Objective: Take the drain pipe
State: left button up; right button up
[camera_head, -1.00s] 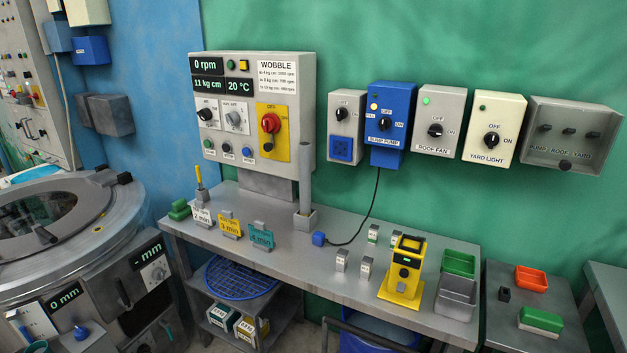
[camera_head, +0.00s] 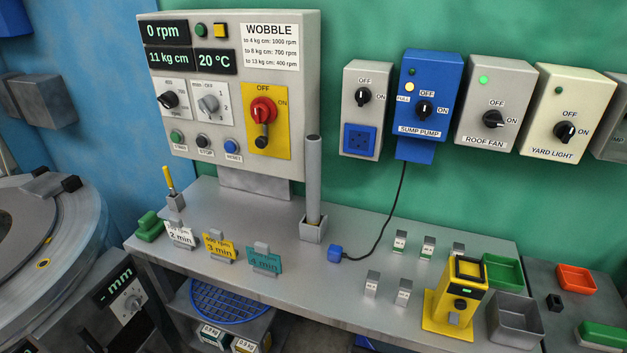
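The drain pipe appears to be the grey upright tube (camera_head: 313,185) standing in a small square grey holder (camera_head: 313,229) on the metal bench. It stands just right of the control panel's lower edge. Its top is dark and its foot is hidden inside the holder. Neither of my grippers shows in the head view.
The bench (camera_head: 345,290) carries card stands, a blue plug (camera_head: 335,252) with a black cord, small blocks and a yellow device (camera_head: 455,298). The control panel (camera_head: 235,90) is close behind the tube. A round drum machine (camera_head: 45,235) stands at left.

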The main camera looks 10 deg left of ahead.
aim_at(312, 142)
jog(key=i+j+z, duration=0.1)
jog(key=i+j, duration=0.25)
jog(key=j, duration=0.25)
jog(key=i+j+z, duration=0.25)
jog(key=j, duration=0.35)
jog(key=i, duration=0.1)
